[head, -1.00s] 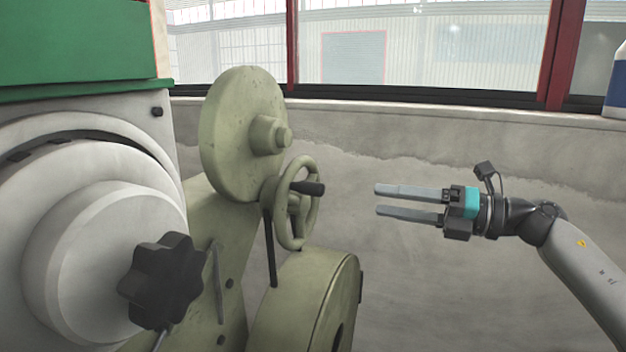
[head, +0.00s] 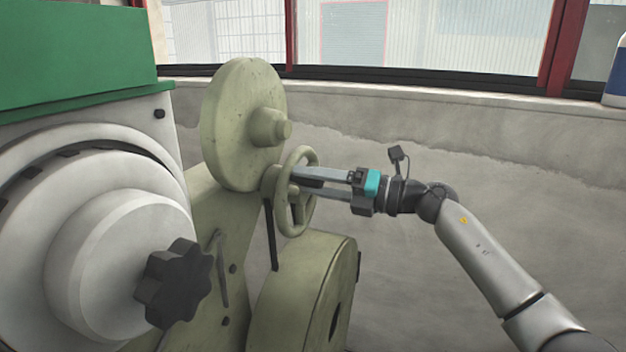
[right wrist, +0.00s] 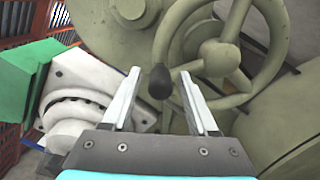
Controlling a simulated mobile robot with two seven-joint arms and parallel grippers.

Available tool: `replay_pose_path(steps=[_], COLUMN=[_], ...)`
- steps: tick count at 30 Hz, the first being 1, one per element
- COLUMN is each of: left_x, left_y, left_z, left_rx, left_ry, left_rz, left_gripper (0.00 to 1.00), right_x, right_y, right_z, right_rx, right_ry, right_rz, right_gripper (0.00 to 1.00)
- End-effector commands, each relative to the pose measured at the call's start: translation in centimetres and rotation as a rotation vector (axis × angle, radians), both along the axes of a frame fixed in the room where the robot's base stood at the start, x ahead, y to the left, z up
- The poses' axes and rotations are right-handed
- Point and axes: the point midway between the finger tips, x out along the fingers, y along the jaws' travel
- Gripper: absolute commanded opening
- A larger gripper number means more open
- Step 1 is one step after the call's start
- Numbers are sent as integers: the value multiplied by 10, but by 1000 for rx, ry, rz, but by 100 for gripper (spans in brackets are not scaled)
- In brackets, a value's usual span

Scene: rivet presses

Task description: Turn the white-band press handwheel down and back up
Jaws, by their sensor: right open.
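The handwheel (head: 282,208) is a pale olive spoked ring on the side of an olive press; it also shows in the right wrist view (right wrist: 221,56). Its black crank handle (right wrist: 160,82) points toward the wrist camera. My right gripper (head: 297,182) is open at the wheel, with its fingers on either side of the handle. In the right wrist view the handle lies between the fingertips, with gaps visible at both sides. In the head view the fingers partly hide the handle. I see no white band on this press. My left gripper is not in view.
A large olive disc (head: 232,125) stands above the wheel and a round olive housing (head: 300,290) below it. A grey machine with a green top (head: 75,50) and a black knob (head: 175,284) stands at left. Free room lies right of the wheel before the concrete wall (head: 540,170).

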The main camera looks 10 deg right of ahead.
Motion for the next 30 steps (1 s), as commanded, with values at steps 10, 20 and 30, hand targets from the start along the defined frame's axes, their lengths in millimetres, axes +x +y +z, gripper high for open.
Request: replay_pose_path(steps=[10, 20, 30], left_x=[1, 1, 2], left_y=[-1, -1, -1], left_z=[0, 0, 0], left_rx=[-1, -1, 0], left_ry=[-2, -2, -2], left_rz=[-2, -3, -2], left_gripper=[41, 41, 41], right_x=[0, 0, 0], right_y=[0, 0, 0], right_z=[0, 0, 0], right_rx=[1, 1, 1], right_ry=[1, 1, 1], right_rz=[0, 0, 0], right_gripper=[37, 0, 0])
